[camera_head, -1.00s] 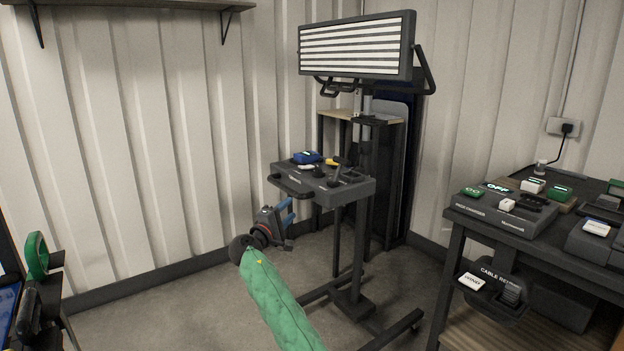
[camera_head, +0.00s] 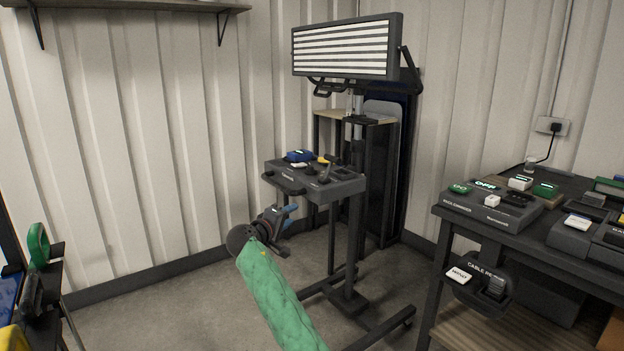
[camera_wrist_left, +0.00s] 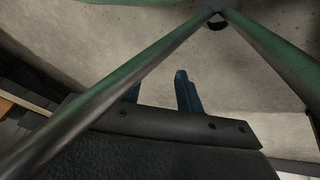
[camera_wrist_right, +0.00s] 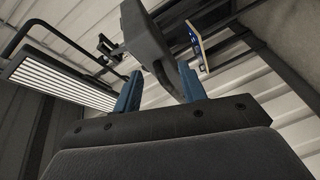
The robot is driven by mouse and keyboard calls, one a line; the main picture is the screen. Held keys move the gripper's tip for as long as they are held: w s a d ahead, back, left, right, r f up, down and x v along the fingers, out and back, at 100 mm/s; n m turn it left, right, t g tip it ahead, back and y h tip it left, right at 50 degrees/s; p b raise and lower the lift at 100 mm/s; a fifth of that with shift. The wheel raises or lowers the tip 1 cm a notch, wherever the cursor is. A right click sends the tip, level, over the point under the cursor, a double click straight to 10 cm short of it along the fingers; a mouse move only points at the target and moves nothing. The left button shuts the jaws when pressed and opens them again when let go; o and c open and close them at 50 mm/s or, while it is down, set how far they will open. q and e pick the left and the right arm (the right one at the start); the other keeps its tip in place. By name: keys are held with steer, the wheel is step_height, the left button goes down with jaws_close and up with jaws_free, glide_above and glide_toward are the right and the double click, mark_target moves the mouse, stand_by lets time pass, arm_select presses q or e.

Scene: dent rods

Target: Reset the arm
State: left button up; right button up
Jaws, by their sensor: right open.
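My right arm in its green sleeve reaches up from the bottom of the head view. Its gripper (camera_head: 289,214) is open and empty, in front of and below the tray of the wheeled stand (camera_head: 345,190). In the right wrist view its two blue fingers (camera_wrist_right: 158,88) stand apart, with the underside of a dark stand part behind them. My left gripper is outside the head view. In the left wrist view its blue fingers (camera_wrist_left: 160,92) are apart with nothing visible between them. Two greenish bars cross close to that camera and partly hide one finger.
A striped light panel (camera_head: 345,47) tops the stand. A dark workbench (camera_head: 500,231) with labelled holders is at right. A green ring-shaped thing (camera_head: 38,245) and dark rack are at left. Bare floor (camera_head: 190,305) lies between.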

steer(key=s+d+r+m+g+y+p, duration=0.2)
steer(key=s+d+r+m+y, duration=0.25)
steer(key=s+y, duration=0.35)
arm_select(q)
steer(key=a+r+p, duration=0.2)
steer(key=r+p, duration=0.3)
steer(key=r, duration=0.9)
steer(key=a+r+g+y+p, duration=0.1)
steer(key=r+p, duration=0.4)
steer(key=r, duration=0.9)
steer(key=w+a+r+p, duration=0.1)
steer(key=a+r+p, duration=0.3)
steer(key=r, duration=1)
steer(key=shift+r+g+y+p, duration=0.3)
steer(key=shift+r+g+p, duration=0.1)
steer(key=shift+p, duration=0.3)
arm_select(e)
steer(key=s+d+f+g+y, duration=0.1)
steer(key=s+d+f+g, duration=0.2)
steer(key=s, duration=1.6)
steer(key=s+d+f+m+g+y, duration=0.1)
steer(key=s+d+f+g, duration=0.3)
steer(key=s+d+f, duration=0.4)
steer(key=s+d+f+g+y, duration=0.1)
steer(key=s+d+f+g, duration=0.2)
steer(key=s+f, duration=1.1)
steer(key=s+d, duration=0.2)
steer(key=s, duration=1.4)
steer(key=shift+d, duration=0.25)
steer(key=shift+s, duration=0.1)
